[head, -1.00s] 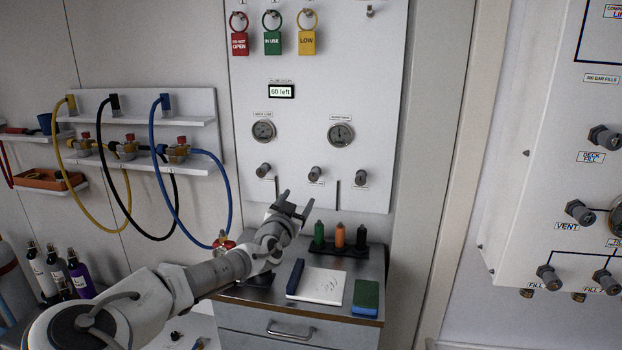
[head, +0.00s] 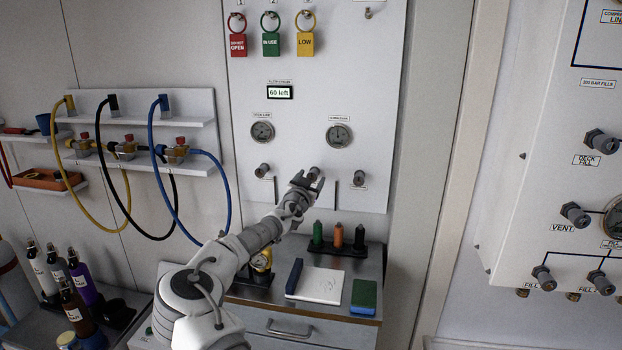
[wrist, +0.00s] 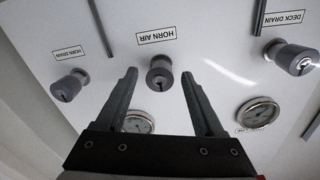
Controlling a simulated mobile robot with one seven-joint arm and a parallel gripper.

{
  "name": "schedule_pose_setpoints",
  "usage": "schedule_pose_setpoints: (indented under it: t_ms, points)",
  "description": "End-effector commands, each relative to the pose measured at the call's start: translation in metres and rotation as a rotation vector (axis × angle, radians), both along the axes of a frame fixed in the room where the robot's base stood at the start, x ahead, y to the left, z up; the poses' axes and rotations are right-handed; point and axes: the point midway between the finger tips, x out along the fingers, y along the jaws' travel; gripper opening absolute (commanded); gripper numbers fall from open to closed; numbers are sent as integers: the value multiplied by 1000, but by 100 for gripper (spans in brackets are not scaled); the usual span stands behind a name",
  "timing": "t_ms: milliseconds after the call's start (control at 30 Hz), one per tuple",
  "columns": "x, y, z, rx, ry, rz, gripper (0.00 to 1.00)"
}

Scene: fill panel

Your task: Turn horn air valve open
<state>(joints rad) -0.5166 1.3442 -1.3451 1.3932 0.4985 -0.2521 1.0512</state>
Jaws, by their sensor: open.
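The horn air valve (wrist: 160,73) is a round grey knob on the white panel, with its label upside down above it in the wrist view. My gripper (wrist: 158,76) is open and empty, its two fingers on either side of the knob in that picture, with gaps to both. Whether the fingertips reach the knob in depth I cannot tell. In the head view my gripper (head: 308,180) is at the panel's lower middle and partly covers the valve (head: 314,171).
The deck drain knob (head: 262,170) and horn drain knob (head: 359,178) flank the valve. Two gauges (head: 262,131) (head: 339,135) sit above. Below, a metal cabinet (head: 310,318) bears colored bottles (head: 338,236), a notepad (head: 320,285) and a green sponge (head: 364,294).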

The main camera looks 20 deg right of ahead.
Motion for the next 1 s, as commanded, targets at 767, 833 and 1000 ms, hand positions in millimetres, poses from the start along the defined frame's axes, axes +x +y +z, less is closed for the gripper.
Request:
schedule_pose_setpoints:
  t_ms: [767,833,1000]
  points:
    - [3,-2,0,1,1,0,0]
    - [3,-2,0,1,1,0,0]
    - [3,-2,-1,-5,3,1,0]
